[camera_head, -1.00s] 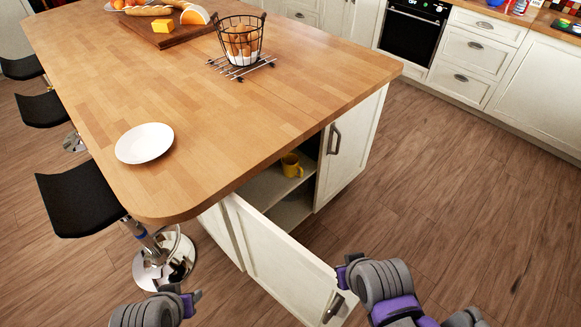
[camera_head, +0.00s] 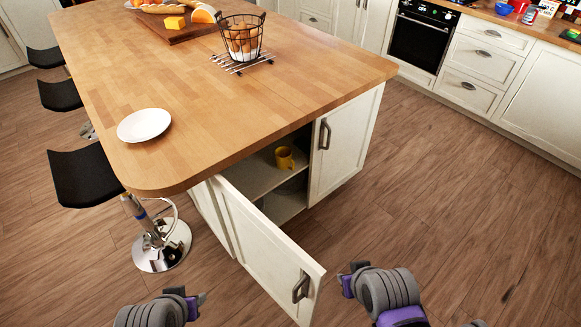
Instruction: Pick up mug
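A yellow mug (camera_head: 285,158) stands on the upper shelf (camera_head: 256,178) inside the island cabinet, in the opening under the countertop. The cabinet's near door (camera_head: 262,245) stands open toward me, its dark handle (camera_head: 300,287) at the free end. My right gripper (camera_head: 345,278) is just right of that door's free end, apart from it, well short of the mug. My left gripper (camera_head: 200,302) is low in the picture, left of the open door. Both grippers look empty, but their finger gaps are not clear.
The wooden island top (camera_head: 220,110) holds a white plate (camera_head: 144,125), a wire egg basket (camera_head: 242,40) and a cutting board (camera_head: 180,30) with food. Black stools (camera_head: 84,175) stand at left. The other cabinet door (camera_head: 345,145) is shut. Floor (camera_head: 430,190) at right is clear.

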